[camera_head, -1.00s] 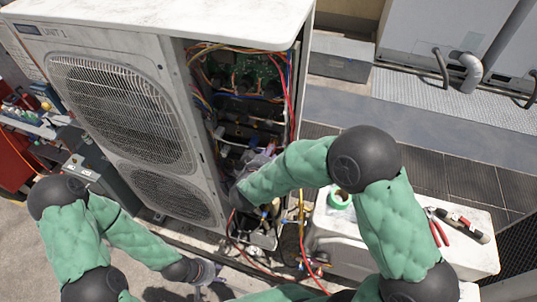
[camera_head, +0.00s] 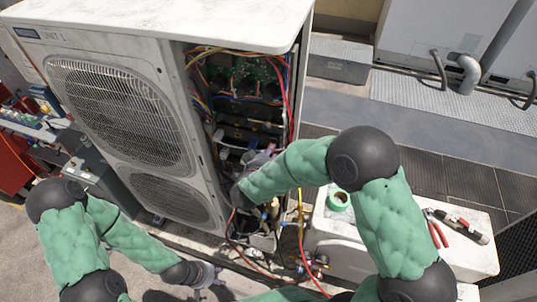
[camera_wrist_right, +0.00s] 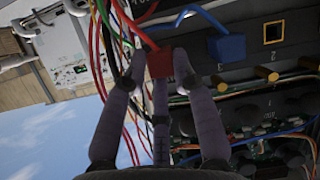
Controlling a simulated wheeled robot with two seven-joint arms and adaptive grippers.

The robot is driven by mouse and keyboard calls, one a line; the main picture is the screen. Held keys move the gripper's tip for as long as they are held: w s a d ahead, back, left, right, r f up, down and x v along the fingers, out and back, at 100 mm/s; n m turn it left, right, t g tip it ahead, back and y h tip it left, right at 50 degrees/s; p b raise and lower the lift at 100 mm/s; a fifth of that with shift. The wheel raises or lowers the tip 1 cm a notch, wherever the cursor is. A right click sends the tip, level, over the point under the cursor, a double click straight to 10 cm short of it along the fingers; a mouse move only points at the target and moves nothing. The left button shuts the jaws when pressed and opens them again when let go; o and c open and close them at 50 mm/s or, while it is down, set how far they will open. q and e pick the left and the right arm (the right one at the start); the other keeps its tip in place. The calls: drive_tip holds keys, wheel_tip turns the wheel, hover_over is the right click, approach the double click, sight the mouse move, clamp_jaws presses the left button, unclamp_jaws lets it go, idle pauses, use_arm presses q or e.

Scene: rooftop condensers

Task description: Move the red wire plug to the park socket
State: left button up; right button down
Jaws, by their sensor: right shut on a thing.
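The red plug (camera_wrist_right: 159,63) is between the fingertips of my right gripper (camera_wrist_right: 158,68), which is shut on it. A red wire runs up from the plug. It is by the left end of a dark socket panel; I cannot tell whether it touches the panel. A square socket with a gold rim (camera_wrist_right: 273,33) sits empty to the right; I cannot tell whether it is the park socket. In the head view my right gripper (camera_head: 262,158) reaches into the open unit, partly hidden by its arm. My left gripper (camera_head: 207,273) is open and empty, low outside the unit.
A blue plug (camera_wrist_right: 227,47) sits between the red plug and the empty socket. Loose red, green and white wires (camera_wrist_right: 108,45) hang close to the fingers. A white case (camera_head: 345,240) beside the unit (camera_head: 120,110) bears green tape (camera_head: 338,200) and red pliers (camera_head: 436,229).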

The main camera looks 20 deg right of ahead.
drive_tip(key=shift+w+d, duration=0.1)
drive_tip(key=shift+w, duration=0.05)
drive_tip(key=c, duration=0.9)
unclamp_jaws()
drive_tip(key=v, duration=1.2)
drive_tip(key=shift+w+r, duration=0.1)
